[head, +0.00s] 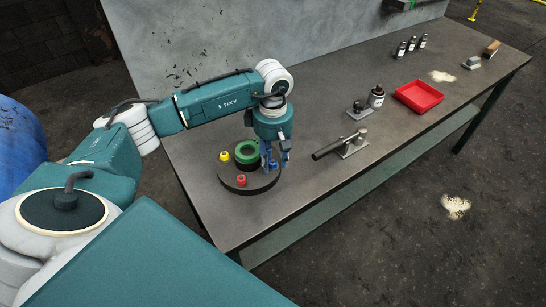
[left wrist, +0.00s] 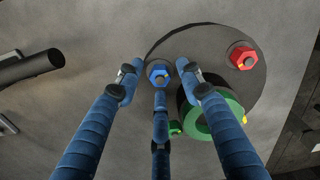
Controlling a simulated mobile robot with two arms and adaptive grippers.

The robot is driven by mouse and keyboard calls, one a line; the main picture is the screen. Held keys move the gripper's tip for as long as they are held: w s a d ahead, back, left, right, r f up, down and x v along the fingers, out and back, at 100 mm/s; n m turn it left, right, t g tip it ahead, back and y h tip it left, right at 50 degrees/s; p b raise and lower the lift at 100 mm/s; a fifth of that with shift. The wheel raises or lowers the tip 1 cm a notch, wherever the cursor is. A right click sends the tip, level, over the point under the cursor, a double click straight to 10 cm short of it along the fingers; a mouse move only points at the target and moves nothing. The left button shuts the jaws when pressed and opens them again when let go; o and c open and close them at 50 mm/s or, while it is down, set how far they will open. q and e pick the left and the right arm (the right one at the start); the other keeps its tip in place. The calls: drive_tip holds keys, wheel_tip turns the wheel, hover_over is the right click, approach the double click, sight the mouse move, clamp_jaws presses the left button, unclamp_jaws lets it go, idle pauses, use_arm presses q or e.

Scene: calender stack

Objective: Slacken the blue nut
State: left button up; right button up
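The blue nut (left wrist: 158,74) sits near the edge of a dark round plate (left wrist: 200,44). The plate (head: 233,188) lies on the bench at its near left end. My left gripper (head: 273,163) points down over the right side of the plate. In the left wrist view its three blue fingers (left wrist: 159,80) are spread around the blue nut, with gaps between fingertips and nut. In the head view I cannot tell the nut from the blue fingers. My right gripper is out of view.
The plate also bears a red nut (head: 241,180), a yellow nut (head: 224,156) and a green ring (head: 246,152) close to the fingers. Bare bench lies between.

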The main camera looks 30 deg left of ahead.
use_arm(q)
clamp_jaws()
